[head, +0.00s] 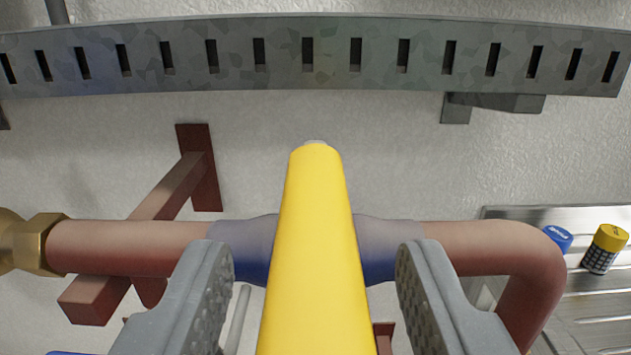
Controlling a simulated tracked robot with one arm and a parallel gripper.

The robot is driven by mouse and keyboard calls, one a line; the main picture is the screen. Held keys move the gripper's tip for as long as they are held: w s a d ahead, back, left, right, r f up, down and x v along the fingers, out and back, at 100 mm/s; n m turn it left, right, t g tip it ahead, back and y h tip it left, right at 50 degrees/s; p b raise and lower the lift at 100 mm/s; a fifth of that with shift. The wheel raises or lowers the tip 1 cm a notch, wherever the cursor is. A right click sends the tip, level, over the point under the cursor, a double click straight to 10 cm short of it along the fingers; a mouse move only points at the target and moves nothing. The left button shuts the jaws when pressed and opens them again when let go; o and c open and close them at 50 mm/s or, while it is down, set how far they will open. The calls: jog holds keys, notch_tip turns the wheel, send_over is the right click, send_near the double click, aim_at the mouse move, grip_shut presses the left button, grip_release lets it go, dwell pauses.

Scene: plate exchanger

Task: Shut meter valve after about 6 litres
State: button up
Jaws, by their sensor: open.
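A yellow valve lever (314,250) stands in the middle of the head view, pointing up the picture. It lies across a copper-coloured pipe, and blue-tinted pipe sections (245,245) show on either side of it. The valve body is hidden behind the lever. My gripper (315,270) is open. One grey finger is left of the lever and one is right of it, with a gap on each side and no visible contact. No meter or litre reading shows in this view.
A slotted metal tray (330,85) crosses the top. A brass fitting (38,243) joins the pipe at left, near a red-brown bracket (195,175). At right the pipe bends down beside a metal surface (525,213) with a blue-capped item (557,238) and a yellow-capped item (605,248).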

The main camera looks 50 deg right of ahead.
jog(key=shift+x, duration=1)
